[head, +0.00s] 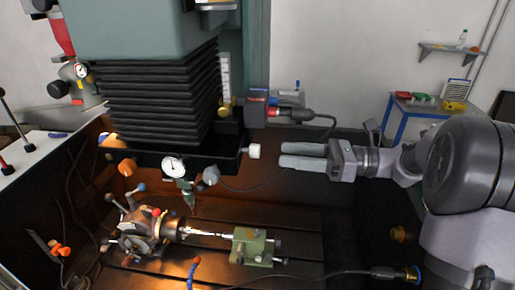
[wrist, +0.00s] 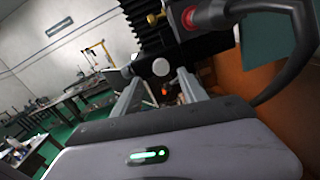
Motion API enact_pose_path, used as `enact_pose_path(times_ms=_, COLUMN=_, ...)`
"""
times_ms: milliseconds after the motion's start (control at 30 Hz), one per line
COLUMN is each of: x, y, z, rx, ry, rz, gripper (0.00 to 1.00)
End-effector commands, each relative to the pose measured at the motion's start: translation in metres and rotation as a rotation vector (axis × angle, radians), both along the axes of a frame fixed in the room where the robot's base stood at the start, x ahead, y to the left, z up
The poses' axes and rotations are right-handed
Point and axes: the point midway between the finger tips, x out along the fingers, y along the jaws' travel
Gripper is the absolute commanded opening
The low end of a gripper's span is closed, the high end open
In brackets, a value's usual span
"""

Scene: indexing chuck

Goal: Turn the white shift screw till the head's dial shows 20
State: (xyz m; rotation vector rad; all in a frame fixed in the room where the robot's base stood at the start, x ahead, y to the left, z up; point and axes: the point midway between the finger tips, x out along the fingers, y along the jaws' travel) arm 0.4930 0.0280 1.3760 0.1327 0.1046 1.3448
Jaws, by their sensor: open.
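The white shift screw (head: 254,150) sticks out at the right end of the dark head slide, under the black bellows. In the wrist view it shows as a round white knob (wrist: 160,67), framed between the fingertips. My gripper (head: 283,155) is open and points left at the screw, a short gap to its right and not touching it. Its fingers also show in the wrist view (wrist: 157,78), with nothing between the pads. The head's round white dial (head: 173,168) hangs on the front of the slide; its reading is too small to make out.
Below are an indexing chuck (head: 140,232) and a green tailstock (head: 254,247) on the slotted table. Another gauge (head: 81,70) is at the far left. A blue-framed bench (head: 400,115) stands behind.

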Motion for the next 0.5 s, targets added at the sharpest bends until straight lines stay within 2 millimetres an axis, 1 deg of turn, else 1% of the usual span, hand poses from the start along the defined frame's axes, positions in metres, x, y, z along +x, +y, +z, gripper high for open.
enact_pose_path(times_ms=33, x=0.002, y=0.015, z=0.0, rx=-0.001, ry=0.0, rz=0.005, gripper=0.5)
enact_pose_path(times_ms=100, x=0.006, y=0.033, z=0.0, rx=0.0, ry=0.0, rz=0.004, gripper=0.5)
enact_pose_path(times_ms=200, x=0.011, y=0.054, z=0.0, rx=-0.001, ry=0.0, rz=0.003, gripper=0.5)
enact_pose_path(times_ms=300, x=0.014, y=0.067, z=0.0, rx=-0.001, ry=-0.001, rz=0.003, gripper=0.5)
enact_pose_path(times_ms=400, x=0.016, y=0.075, z=0.0, rx=-0.002, ry=0.0, rz=0.002, gripper=0.5)
enact_pose_path(times_ms=500, x=0.017, y=0.079, z=0.0, rx=-0.001, ry=0.001, rz=0.001, gripper=0.5)
